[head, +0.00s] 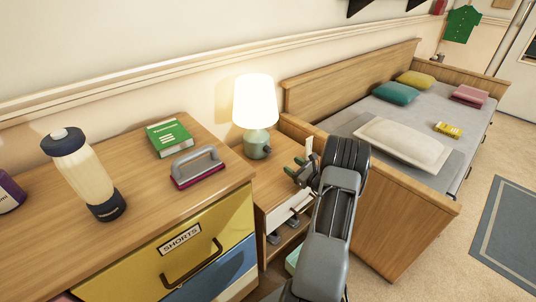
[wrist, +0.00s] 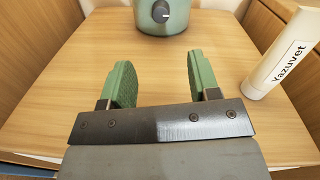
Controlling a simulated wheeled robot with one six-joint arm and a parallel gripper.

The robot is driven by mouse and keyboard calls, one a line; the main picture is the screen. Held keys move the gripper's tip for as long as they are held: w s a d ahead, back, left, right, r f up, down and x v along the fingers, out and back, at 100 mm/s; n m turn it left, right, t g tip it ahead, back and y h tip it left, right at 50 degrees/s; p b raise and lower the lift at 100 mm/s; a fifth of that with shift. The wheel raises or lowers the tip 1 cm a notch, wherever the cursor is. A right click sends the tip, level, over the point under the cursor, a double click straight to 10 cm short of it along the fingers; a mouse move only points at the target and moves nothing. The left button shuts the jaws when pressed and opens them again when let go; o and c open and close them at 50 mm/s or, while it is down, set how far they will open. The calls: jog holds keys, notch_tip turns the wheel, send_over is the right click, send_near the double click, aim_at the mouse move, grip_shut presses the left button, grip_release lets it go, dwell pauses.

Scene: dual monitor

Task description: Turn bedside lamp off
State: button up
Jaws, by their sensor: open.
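The bedside lamp (head: 255,110) stands upright on a small wooden nightstand (head: 275,184), between the dresser and the bed. Its white shade glows and its base is green. In the wrist view, the lower part of the green base (wrist: 150,18) shows at the top, with a dark round knob (wrist: 161,11) on its front. My gripper (head: 303,169) is over the nightstand, in front of and a little right of the lamp in the head view. In the wrist view, the green fingers of my gripper (wrist: 157,82) are apart with nothing between them, short of the lamp base and not touching it.
A white tube (wrist: 281,70) labelled "Yazuvet" stands right of my fingers on the nightstand. The bed (head: 360,200) borders the right side.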

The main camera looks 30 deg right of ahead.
aim_at(270, 151)
jog(key=w, duration=0.4)
jog(key=w+a+b, duration=0.1)
jog(key=w, duration=0.4)
jog(key=w+a+b, duration=0.1)
jog(key=w, duration=0.3)
jog(key=shift+w+a, duration=0.15)
jog(key=shift+w, duration=0.05)
jog(key=shift+c, duration=0.3)
jog(key=c, duration=0.9)
jog(key=shift+o, duration=0.2)
jog(key=shift+f+b, duration=0.1)
jog(key=shift+b, duration=0.25)
